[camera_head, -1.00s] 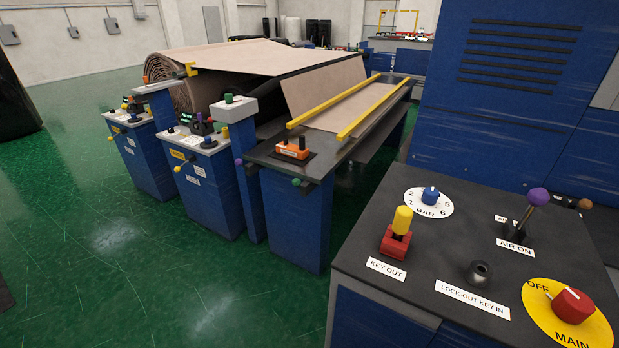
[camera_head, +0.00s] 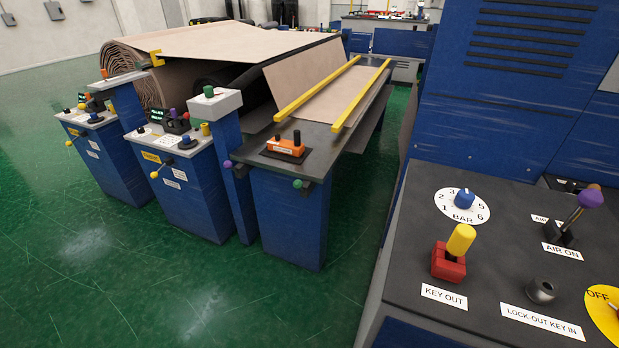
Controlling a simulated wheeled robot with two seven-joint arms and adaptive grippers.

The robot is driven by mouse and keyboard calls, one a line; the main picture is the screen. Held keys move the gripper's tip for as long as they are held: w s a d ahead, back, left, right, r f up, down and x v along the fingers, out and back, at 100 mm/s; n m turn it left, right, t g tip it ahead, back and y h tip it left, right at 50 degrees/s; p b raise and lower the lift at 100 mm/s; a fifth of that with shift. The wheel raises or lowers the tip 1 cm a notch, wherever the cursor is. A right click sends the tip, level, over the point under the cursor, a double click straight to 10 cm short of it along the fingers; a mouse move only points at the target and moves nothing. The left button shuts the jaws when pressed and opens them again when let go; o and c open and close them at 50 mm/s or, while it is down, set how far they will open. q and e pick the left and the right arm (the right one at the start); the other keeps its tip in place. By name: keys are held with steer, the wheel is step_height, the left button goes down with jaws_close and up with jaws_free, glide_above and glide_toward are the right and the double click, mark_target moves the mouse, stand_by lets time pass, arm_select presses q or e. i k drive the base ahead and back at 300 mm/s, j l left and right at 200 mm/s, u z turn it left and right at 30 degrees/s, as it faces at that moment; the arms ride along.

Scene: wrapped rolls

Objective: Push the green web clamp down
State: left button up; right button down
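No label marks a web clamp, and I see two green parts. A green knob (camera_head: 208,92) stands upright on the pale top of a narrow blue post, left of the middle. A smaller green ball knob (camera_head: 298,184) sits at the front edge of the dark-topped table (camera_head: 330,136), with a purple ball knob (camera_head: 228,164) at the table's left corner. I cannot tell which is the clamp. Neither of my grippers is in view.
A control panel (camera_head: 400,255) with a yellow key (camera_head: 461,240) in a red block and a purple-knobbed lever (camera_head: 591,197) fills the right foreground. Blue pedestals (camera_head: 190,195) with switches stand at left. Open green floor (camera_head: 190,290) lies in front of them.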

mark_target(297, 184)
steer(key=i+j+z, duration=0.1)
steer(key=j, duration=0.25)
steer(key=i+j+z, duration=0.15)
steer(key=j, duration=0.15)
steer(key=i+j+z, duration=0.1)
steer(key=j, duration=0.25)
steer(key=i+j+z, duration=0.15)
steer(key=j, duration=0.2)
